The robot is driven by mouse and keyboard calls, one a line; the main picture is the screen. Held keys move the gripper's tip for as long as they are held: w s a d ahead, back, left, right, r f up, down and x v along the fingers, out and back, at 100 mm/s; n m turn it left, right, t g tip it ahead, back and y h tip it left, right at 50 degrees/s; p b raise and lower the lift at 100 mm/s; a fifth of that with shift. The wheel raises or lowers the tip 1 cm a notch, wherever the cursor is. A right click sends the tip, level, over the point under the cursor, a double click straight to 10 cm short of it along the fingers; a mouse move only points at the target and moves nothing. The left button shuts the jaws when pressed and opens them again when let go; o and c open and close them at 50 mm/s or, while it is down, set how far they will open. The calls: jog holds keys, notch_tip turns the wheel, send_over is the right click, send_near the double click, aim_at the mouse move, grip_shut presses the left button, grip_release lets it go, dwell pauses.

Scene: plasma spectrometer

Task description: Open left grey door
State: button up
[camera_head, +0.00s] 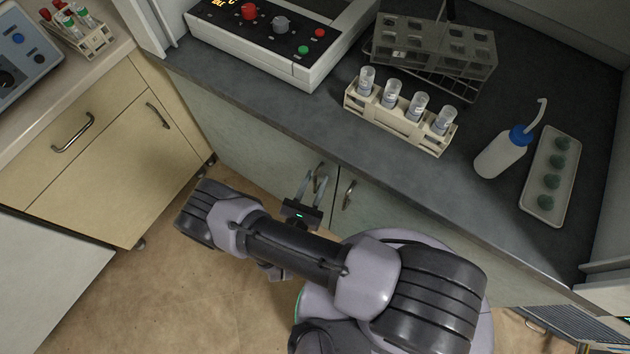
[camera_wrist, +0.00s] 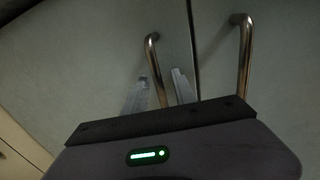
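The left grey door (camera_head: 235,135) is a pale grey-green cabinet front under the dark counter, and it looks shut. Its curved metal handle (camera_head: 318,172) is near the door's right edge; it also shows in the wrist view (camera_wrist: 151,52). My gripper (camera_head: 314,180) is at this handle with its fingers apart. In the wrist view my gripper (camera_wrist: 160,80) has one finger on each side of the handle's lower part, with gaps visible. Contact with the door surface cannot be told.
The right grey door (camera_head: 395,210) has its own handle (camera_head: 348,195) close by on the right. Beige drawers (camera_head: 75,165) stand at left. The counter holds a control box (camera_head: 290,45), a tube rack (camera_head: 400,122) and a wash bottle (camera_head: 498,155). Floor (camera_head: 180,290) is clear at lower left.

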grip_shut()
dwell(1.3)
